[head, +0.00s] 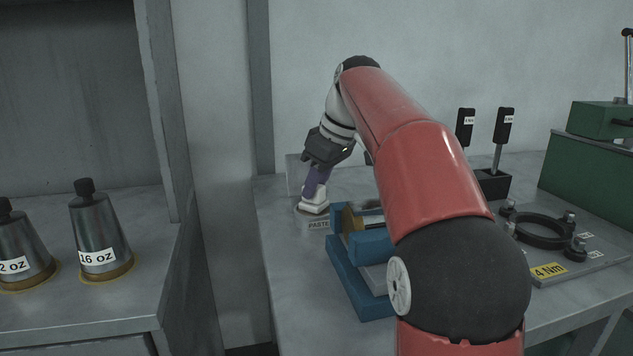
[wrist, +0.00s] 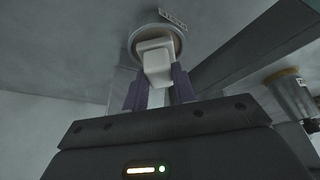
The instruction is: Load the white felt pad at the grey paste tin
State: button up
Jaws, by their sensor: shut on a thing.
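The white felt pad (head: 315,206) is held below my gripper (head: 317,186) in the head view, its lower end at the top of the grey paste tin (head: 317,221). The tin is a low round tin labelled PASTE near the left edge of the table. In the wrist view the purple fingers of my gripper (wrist: 159,91) are shut on the white pad (wrist: 156,60), which reaches over the open tin (wrist: 135,38). Whether the pad touches the paste is hidden by the pad itself.
A blue fixture (head: 352,283) stands just right of the tin. A black stand (head: 492,184) with two upright tools is at the back, and a 4 Nm plate (head: 590,262) with a black ring lies at right. Cone weights (head: 98,232) stand on the separate left bench.

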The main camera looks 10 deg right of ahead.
jog(key=shift+f, duration=0.4)
dwell(1.4)
jog(key=shift+r, duration=0.1)
notch_tip(320, 180, up, 3)
jog(key=p, duration=0.3)
jog(key=shift+r, duration=1.95)
